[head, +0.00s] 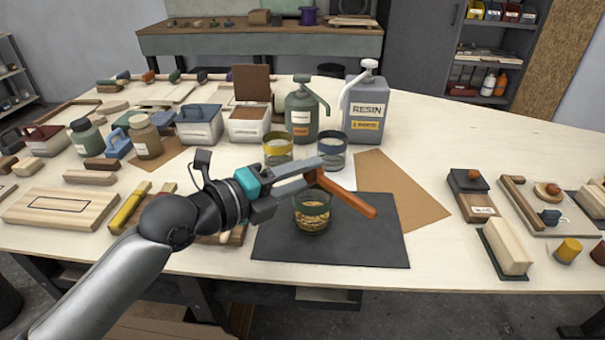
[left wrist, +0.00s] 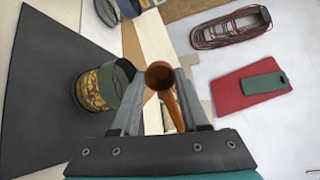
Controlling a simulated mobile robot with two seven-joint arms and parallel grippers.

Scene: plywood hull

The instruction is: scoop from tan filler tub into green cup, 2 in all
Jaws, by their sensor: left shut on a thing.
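The green cup (head: 312,222) stands upright on a dark mat and holds a yellowish-brown, chunky-looking fill. It also shows left of my gripper in the left wrist view (left wrist: 90,92). My left gripper (head: 312,171) is shut on an orange-brown scoop (head: 345,195), above the cup's rim. The scoop also shows between the fingers in the left wrist view (left wrist: 172,100); I cannot tell whether its bowl holds anything. A white tub (head: 247,127) with brown filler and a raised brown lid stands behind, likely the tan filler tub. My right gripper is not in view.
A yellow-rimmed cup (head: 277,150) and a blue-rimmed cup (head: 331,152) stand just behind the gripper. A green pump jug (head: 301,110) and a resin jug (head: 364,108) stand farther back. The dark mat (head: 375,245) is clear around the cup.

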